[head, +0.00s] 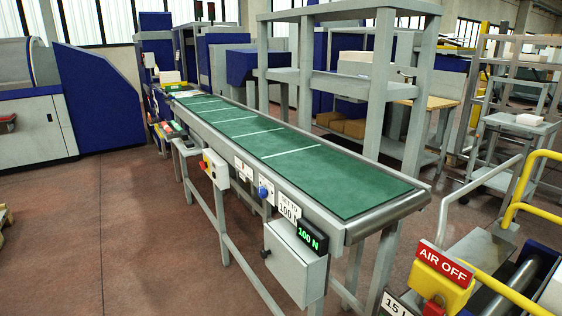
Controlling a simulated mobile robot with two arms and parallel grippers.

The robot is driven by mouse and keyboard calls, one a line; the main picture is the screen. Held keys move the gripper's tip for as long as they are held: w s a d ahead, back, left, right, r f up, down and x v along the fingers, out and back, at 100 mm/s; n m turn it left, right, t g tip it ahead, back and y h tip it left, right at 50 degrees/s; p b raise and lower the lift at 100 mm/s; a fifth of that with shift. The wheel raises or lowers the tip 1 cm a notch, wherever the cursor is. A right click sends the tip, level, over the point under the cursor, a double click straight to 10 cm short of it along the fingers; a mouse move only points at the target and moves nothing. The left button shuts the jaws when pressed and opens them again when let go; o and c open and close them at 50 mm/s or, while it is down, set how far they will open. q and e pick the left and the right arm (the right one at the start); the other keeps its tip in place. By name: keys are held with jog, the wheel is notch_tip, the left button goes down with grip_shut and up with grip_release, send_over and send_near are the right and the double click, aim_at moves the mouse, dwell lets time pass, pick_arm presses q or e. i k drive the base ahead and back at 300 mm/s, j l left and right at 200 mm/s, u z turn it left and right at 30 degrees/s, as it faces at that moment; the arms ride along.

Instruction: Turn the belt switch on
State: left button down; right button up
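A long conveyor with a green belt (260,138) crossed by white lines runs from the back left to the front right. On its near side rail sit a grey box with a red and yellow control (205,165), a white plate (243,168) with small marks, and a round blue knob (264,192). Which of these is the belt switch, and its position, I cannot tell at this size. Neither of my grippers is in view.
A "SET TO 100 N" sign (288,206), a display reading 100 N (312,237) and a grey cabinet (295,265) are at the conveyor's near end. A red "AIR OFF" sign (445,264) and yellow rails stand front right. The floor (120,230) at left is mostly clear.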

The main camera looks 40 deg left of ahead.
aim_at(204, 165)
jog(key=u, duration=1.6)
jog(key=i+j+z, duration=0.1)
jog(key=z, duration=0.3)
jog(key=j+z, duration=0.1)
jog(key=z, duration=0.3)
jog(key=i+j+z, duration=0.1)
jog(key=z, duration=0.3)
jog(key=i+j+z, duration=0.2)
jog(key=j+z, duration=0.3)
jog(key=j, duration=0.8)
jog(key=j+z, duration=0.45)
jog(key=j, duration=0.85)
